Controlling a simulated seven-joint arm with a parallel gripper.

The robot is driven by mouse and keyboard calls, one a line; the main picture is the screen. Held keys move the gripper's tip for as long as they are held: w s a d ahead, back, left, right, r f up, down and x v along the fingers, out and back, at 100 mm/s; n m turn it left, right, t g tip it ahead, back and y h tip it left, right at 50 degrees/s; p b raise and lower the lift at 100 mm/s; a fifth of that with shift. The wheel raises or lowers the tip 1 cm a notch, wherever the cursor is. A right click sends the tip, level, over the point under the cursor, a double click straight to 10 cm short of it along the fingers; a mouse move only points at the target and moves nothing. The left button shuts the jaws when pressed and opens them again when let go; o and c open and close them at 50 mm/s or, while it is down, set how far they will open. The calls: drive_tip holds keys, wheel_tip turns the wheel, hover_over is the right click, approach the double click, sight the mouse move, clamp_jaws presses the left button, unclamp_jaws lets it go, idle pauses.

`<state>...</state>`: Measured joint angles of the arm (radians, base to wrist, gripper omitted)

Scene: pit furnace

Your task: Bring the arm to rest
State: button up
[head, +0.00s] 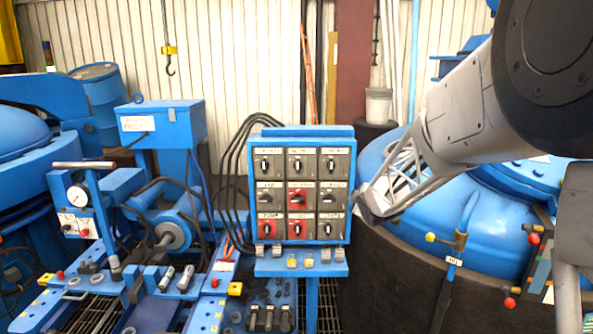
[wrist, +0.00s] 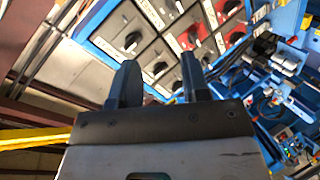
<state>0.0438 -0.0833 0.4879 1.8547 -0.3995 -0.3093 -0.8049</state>
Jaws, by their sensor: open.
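My gripper (head: 370,207) is in front of the right side of the blue control panel (head: 301,131) in the head view, on an arm that comes in from the upper right. In the wrist view my gripper (wrist: 158,80) has its two dark fingers spread apart with nothing between them. Beyond the fingers the panel (wrist: 90,47) shows tilted, with rows of black rotary switches on grey and red plates. I cannot tell the exact gap between the fingertips and the panel; no contact shows.
A blue furnace vessel (head: 480,240) in a dark pit stands at the right, below my arm. Blue machinery with a gauge (head: 77,196) fills the left. A crane hook (head: 170,65) hangs at the back left. Small switches (head: 268,318) sit low in front.

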drive_tip(key=s+d+r+m+g+h, duration=0.1)
drive_tip(key=s+r+m+g, duration=0.2)
drive_tip(key=s, duration=0.9)
drive_tip(key=s+r+m+g+h, duration=0.15)
drive_tip(key=s+m, duration=0.35)
drive_tip(key=s, duration=0.7)
drive_tip(key=s+a+f+m+g, duration=0.1)
drive_tip(key=s+m+g, duration=0.2)
drive_tip(key=s, duration=1.1)
drive_tip(key=s+a+f+m+g+y, duration=0.1)
drive_tip(key=s+f+m+g, duration=0.1)
drive_tip(key=s, duration=1.3)
drive_tip(key=shift+m+g, duration=0.6)
drive_tip(key=shift+g, duration=0.05)
drive_tip(key=shift+w+a, duration=0.1)
drive_tip(key=shift+w, duration=0.05)
